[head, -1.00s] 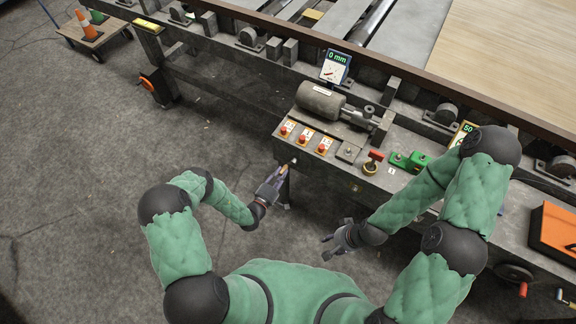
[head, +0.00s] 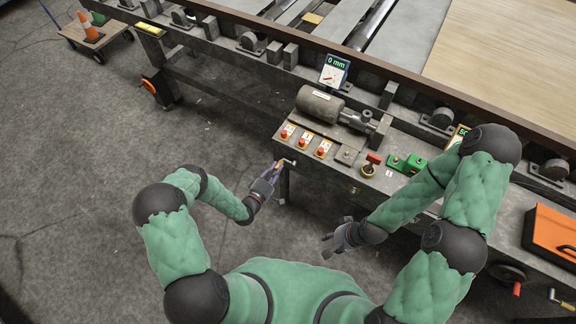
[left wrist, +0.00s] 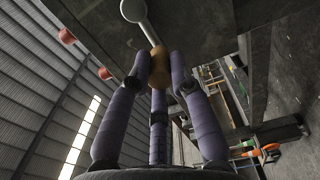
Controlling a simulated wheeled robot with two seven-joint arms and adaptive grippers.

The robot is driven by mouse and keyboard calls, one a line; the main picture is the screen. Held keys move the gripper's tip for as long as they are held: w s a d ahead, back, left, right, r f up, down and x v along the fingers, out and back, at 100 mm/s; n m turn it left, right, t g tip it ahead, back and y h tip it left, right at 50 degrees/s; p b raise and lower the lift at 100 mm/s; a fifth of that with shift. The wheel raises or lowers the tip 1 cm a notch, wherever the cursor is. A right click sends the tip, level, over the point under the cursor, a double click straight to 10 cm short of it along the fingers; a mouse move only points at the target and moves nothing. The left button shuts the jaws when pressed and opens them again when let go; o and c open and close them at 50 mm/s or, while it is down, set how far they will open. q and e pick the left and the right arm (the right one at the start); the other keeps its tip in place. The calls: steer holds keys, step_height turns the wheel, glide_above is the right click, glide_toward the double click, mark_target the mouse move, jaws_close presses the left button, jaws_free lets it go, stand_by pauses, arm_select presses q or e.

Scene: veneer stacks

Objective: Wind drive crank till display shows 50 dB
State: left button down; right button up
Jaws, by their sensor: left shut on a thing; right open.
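My left gripper (head: 276,169) is shut on the tan handle (left wrist: 157,60) of a crank at the front left of the machine bench. In the left wrist view the fingers close around that handle, and a pale metal crank arm (left wrist: 137,17) runs up from it. A screen (head: 335,71) above the motor reads "0 mm". A second, yellow-edged display (head: 457,136) is partly hidden by my right arm; its green digits are cut off and I cannot read its unit. My right gripper (head: 330,243) is open and empty, in front of the bench.
Red push buttons (head: 304,139), a red-handled knob (head: 371,164) and green switches (head: 407,163) sit on the bench top. An orange case (head: 553,236) lies at the right, with a handwheel (head: 508,273) below. The floor at left is clear up to a cart with a cone (head: 88,28).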

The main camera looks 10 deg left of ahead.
arm_select(q)
steer(key=shift+r+p, duration=0.3)
steer(key=shift+r, duration=0.45)
steer(key=c, duration=1.5)
jaws_free()
steer(key=o, duration=0.4)
steer(key=shift+f, duration=0.1)
arm_select(e)
steer(key=shift+r, duration=0.55)
arm_select(q)
steer(key=shift+s, duration=0.1)
steer(key=shift+p+v, duration=0.6)
steer(key=shift+v, duration=2.85)
arm_select(e)
steer(key=shift+r, duration=0.7)
arm_select(q)
steer(key=shift+d, duration=0.1)
